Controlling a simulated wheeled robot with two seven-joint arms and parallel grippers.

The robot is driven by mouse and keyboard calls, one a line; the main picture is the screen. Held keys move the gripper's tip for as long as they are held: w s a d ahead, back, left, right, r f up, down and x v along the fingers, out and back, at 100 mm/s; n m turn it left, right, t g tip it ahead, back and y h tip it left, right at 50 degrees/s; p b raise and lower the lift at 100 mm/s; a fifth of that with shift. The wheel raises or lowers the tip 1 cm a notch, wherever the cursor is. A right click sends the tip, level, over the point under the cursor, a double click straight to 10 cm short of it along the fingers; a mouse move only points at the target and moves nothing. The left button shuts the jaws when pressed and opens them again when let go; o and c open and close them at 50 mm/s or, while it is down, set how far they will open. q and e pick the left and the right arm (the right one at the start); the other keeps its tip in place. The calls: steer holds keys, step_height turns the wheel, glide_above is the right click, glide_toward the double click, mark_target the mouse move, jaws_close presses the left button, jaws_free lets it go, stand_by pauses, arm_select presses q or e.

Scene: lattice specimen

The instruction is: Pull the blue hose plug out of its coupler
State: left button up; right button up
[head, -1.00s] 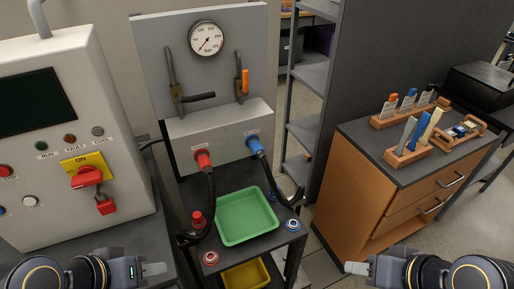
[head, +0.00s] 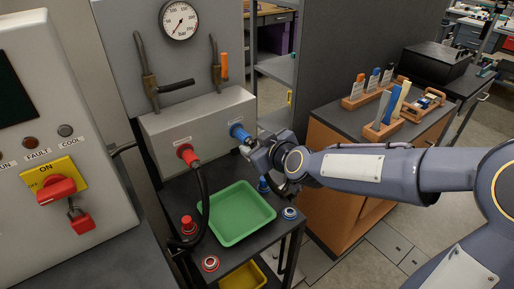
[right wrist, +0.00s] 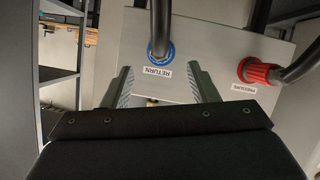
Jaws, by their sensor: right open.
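The blue hose plug (head: 239,131) sits in its coupler on the right of the grey panel box. In the right wrist view its blue collar (right wrist: 161,52) shows above an upside-down RETURN label, with a black hose running up from it. My right gripper (head: 249,147) is at the plug, coming from the right, and hides most of its hose in the head view. In the right wrist view the open right gripper (right wrist: 160,80) has one finger on each side of the collar's line, with visible gaps; contact cannot be told. My left gripper is out of view.
A red plug (head: 187,154) with a black hose is left of the blue one. A wooden cabinet (head: 338,180) stands right.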

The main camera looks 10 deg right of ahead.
mark_target(247, 139)
steer(key=x, duration=0.5)
steer(key=shift+w+a+f, duration=0.15)
steer(key=shift+w, duration=0.2)
steer(key=shift+c, duration=0.3)
steer(key=c, duration=0.9)
steer(key=shift+c, duration=0.2)
